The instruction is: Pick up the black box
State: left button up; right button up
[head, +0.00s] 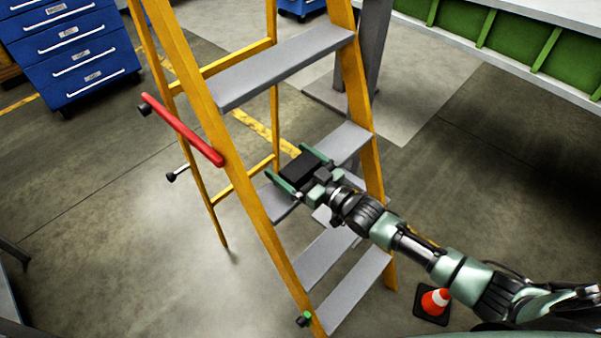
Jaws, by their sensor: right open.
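A small black box (297,166) shows in the head view in front of the middle steps of a yellow ladder. My right gripper (291,163) reaches in from the lower right. Its green fingers are open and lie on either side of the box, with the box between them. I cannot tell whether the fingers touch it or whether the box rests on a step, because the gripper hides its underside. My left gripper is not in view.
The yellow ladder (205,98) with grey steps (285,66) stands around my right forearm's reach. A red bar (183,130) is at its left rail. An orange cone (435,301) stands below my arm. Blue drawers (92,73) are at the upper left. The floor on the left is mostly clear.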

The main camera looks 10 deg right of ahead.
jog(key=c, duration=1.3)
jog(key=shift+r, duration=0.1)
